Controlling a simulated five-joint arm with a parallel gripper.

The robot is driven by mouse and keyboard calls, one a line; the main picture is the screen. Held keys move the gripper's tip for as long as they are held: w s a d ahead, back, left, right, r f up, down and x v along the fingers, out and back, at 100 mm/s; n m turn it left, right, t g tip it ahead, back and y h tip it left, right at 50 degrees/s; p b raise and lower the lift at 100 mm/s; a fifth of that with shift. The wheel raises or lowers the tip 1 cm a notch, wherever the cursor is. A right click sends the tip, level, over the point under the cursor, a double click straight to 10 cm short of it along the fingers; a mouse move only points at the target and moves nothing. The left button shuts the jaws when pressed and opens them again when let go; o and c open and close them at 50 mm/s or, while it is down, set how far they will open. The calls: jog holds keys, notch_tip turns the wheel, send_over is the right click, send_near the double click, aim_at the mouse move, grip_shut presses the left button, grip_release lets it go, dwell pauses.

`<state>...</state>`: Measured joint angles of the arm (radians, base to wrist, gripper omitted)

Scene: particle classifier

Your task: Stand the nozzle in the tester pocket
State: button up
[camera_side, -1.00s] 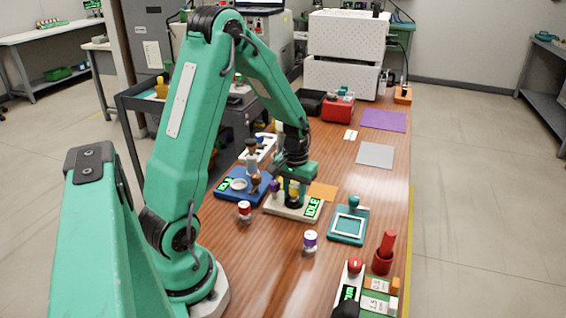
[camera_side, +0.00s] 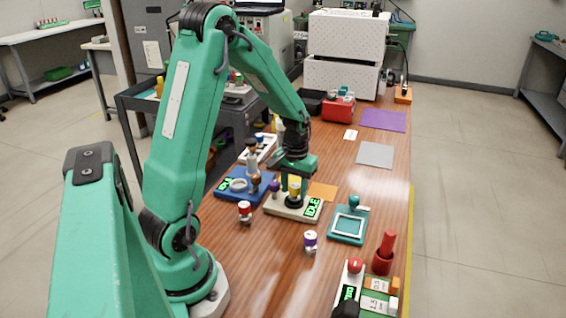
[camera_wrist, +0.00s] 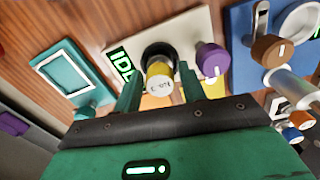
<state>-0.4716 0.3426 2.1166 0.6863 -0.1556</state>
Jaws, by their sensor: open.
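The nozzle (camera_side: 294,188), yellow with a pale lettered end, stands upright at the black-rimmed pocket of the pale tester (camera_side: 278,208). In the wrist view the nozzle (camera_wrist: 159,78) overlaps the dark pocket ring (camera_wrist: 155,50), and its lower end is hidden. My gripper (camera_side: 294,182) is open over the tester, its fingers on either side of the nozzle. The wrist view shows my gripper (camera_wrist: 160,75) with gaps between nozzle and fingers. The tester has a purple knob (camera_wrist: 212,60) and a green display (camera_side: 312,207) reading IDLE.
A blue device (camera_side: 232,196) with a brown knob stands left of the tester. A red-and-white nozzle (camera_side: 245,212) and a purple-and-white one (camera_side: 310,241) stand in front. A teal frame (camera_side: 348,225) is at right. Bare wood lies between them.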

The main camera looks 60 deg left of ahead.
aim_at(295, 187)
notch_tip(295, 187, up, 10)
jog(key=shift+f, duration=0.1)
jog(key=shift+r, duration=0.3)
dwell(0.6)
jog(key=s+d+r+m+t, duration=0.2)
jog(key=s+d+r+m, duration=0.1)
jog(key=d, duration=0.5)
jog(key=s+d+r+m+t, duration=0.3)
jog(key=s+d+r, duration=0.3)
jog(key=s+d, duration=0.2)
jog(key=shift+s+d+m+t, duration=0.15)
jog(key=shift+d+m+t, duration=0.15)
jog(key=shift+d+m, duration=0.3)
jog(key=shift+o, duration=0.5)
